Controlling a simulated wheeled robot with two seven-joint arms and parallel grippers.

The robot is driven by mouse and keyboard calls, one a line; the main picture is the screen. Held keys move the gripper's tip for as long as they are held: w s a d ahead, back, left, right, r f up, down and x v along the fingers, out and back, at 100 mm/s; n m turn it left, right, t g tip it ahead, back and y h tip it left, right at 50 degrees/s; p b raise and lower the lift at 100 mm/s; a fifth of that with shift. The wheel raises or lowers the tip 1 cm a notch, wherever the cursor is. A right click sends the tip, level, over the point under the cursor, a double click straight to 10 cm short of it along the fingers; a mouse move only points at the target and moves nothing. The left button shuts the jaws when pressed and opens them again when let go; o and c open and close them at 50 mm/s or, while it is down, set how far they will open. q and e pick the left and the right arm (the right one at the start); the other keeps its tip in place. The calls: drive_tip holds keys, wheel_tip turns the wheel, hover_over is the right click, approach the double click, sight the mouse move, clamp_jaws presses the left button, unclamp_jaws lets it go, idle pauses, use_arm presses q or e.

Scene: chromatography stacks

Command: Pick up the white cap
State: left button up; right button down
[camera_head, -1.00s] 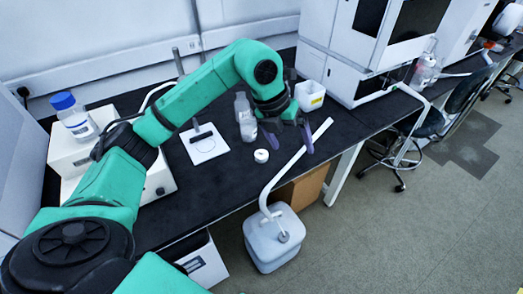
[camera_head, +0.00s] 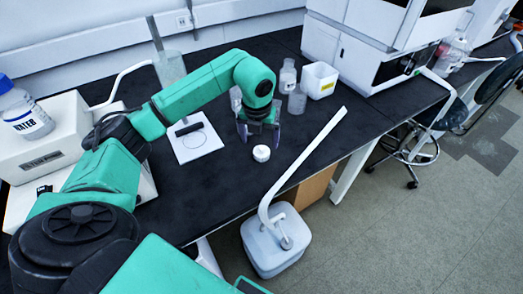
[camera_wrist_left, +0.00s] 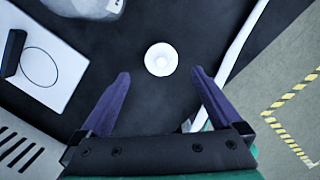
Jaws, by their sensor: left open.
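The white cap (camera_head: 261,153) is a small round piece lying on the black bench top, near its front edge. In the left wrist view the cap (camera_wrist_left: 161,59) lies ahead of the fingertips, roughly centred between them and apart from both. My left gripper (camera_head: 259,138) is open and empty, just behind the cap in the head view. Its two purple fingers are spread wide in the left wrist view (camera_wrist_left: 160,76). My right gripper is not in view.
A white plate (camera_head: 197,141) with a black bar lies left of the cap. Clear bottles (camera_head: 287,77) and a white tub (camera_head: 317,80) stand behind. A white tube (camera_head: 300,152) crosses the bench edge to a jug (camera_head: 275,243) on the floor. Bare bench surrounds the cap.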

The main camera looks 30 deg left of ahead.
sight(261, 148)
use_arm(q)
drive_tip(key=f, duration=0.2)
drive_tip(key=w+f+p, duration=0.1)
drive_tip(key=f, duration=0.2)
drive_tip(key=shift+f, duration=0.3)
drive_tip(key=shift+r, duration=0.1)
drive_tip(key=c, duration=1.4)
